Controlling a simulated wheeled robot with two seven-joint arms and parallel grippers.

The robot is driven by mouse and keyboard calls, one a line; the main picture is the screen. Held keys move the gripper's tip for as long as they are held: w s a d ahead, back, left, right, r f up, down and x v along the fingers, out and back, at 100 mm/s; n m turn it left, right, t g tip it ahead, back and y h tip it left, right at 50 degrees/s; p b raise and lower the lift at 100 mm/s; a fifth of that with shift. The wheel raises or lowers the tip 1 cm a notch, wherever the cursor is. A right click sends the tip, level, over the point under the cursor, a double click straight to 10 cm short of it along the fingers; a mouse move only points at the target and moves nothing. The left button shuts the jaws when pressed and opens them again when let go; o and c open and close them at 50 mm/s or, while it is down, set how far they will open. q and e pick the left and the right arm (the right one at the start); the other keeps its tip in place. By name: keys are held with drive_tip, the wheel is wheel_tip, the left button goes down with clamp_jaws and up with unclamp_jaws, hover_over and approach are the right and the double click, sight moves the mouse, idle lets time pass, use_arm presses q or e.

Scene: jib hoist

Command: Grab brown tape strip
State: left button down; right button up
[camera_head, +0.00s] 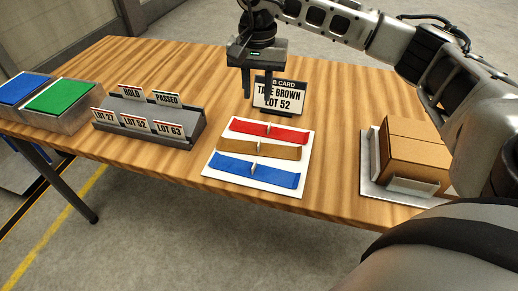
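The brown tape strip (280,152) lies on a white board (213,163), between a red strip (247,127) above it and a blue strip (275,178) below it. Each strip has a small pale raised tab near its middle. My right gripper (258,92) hangs pointing down behind the board, in front of the job card (293,92). Its two fingers are apart with nothing seen between them, and it is above and beyond the strips, not touching them. The card reads "TAPE BROWN LOT 52", partly hidden by a finger. My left gripper is not in view.
A grey rack (150,115) holds cards marked HOLD, PASSED, LOT 27, LOT 52 and LOT 63. Blue (20,87) and green (60,97) topped blocks stand at the left. A cardboard box (413,155) sits on a pale base at right. The wooden table (335,165) is bare between board and box.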

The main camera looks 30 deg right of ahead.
hover_over(259, 146)
drive_tip(key=w, duration=0.1)
drive_tip(key=f, duration=1)
drive_tip(key=shift+d+p, duration=0.3)
drive_tip(key=shift+p, duration=0.05)
drive_tip(key=shift+s+a+f+p, duration=0.15)
drive_tip(key=shift+f+p, duration=0.1)
drive_tip(key=shift+f, duration=1.15)
drive_tip(key=shift+s+a+f+p, duration=0.15)
drive_tip(key=shift+f+p, duration=0.1)
drive_tip(key=shift+f, duration=1.1)
clamp_jaws()
